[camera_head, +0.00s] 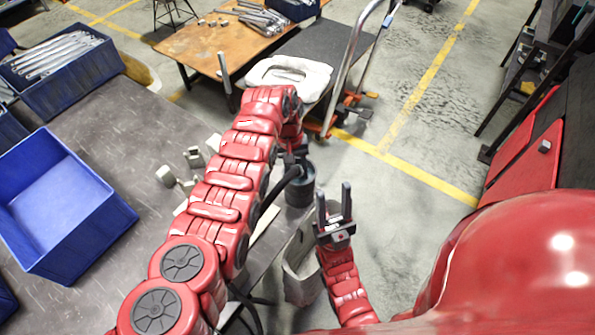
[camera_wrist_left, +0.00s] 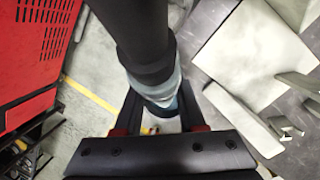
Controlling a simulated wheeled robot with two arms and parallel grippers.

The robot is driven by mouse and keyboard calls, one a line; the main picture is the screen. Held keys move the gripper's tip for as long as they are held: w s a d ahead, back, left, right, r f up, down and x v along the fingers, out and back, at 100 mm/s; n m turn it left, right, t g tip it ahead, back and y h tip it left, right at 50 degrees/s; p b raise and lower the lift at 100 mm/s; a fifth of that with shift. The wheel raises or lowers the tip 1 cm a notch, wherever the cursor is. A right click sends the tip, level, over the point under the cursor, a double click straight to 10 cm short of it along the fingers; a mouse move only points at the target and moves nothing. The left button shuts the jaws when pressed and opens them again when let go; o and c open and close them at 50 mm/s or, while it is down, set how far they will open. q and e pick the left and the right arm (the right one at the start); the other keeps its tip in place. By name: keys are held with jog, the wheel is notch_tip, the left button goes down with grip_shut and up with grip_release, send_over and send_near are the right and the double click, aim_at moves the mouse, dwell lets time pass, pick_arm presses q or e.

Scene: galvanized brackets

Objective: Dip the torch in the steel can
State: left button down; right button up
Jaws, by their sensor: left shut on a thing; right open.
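The steel can (camera_head: 299,192) stands at the right edge of the grey workbench, a dark grey cylinder partly covered by my left arm and the torch. My left gripper (camera_head: 292,166) is over the can and shut on the black torch (camera_head: 283,184), whose cable curves down along my arm. In the left wrist view the torch (camera_wrist_left: 140,35) comes in from the top, between the fingers of my left gripper (camera_wrist_left: 160,112). A blue-grey surface shows behind it; the torch tip is hidden, so its depth is unclear. My right gripper (camera_head: 334,205) is open, empty, pointing up, right of the can.
Several small metal brackets (camera_head: 165,176) lie on the grey workbench (camera_head: 130,130). An empty blue bin (camera_head: 60,205) and another blue bin with metal bars (camera_head: 70,75) stand at left. A cart (camera_head: 335,50) and an orange-topped table (camera_head: 190,45) are behind.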

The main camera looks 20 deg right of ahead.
aim_at(298, 171)
pick_arm(q)
notch_tip(298, 171, up, 3)
jog(key=shift+w+f+p, duration=0.1)
jog(key=shift+f+p, duration=0.05)
jog(key=shift+p, duration=0.95)
notch_tip(298, 171, up, 2)
jog(key=shift+r+p, duration=0.1)
jog(key=shift+p, duration=0.5)
jog(key=shift+r+p, duration=0.45)
jog(key=shift+r, duration=0.65)
jog(key=shift+f, duration=0.1)
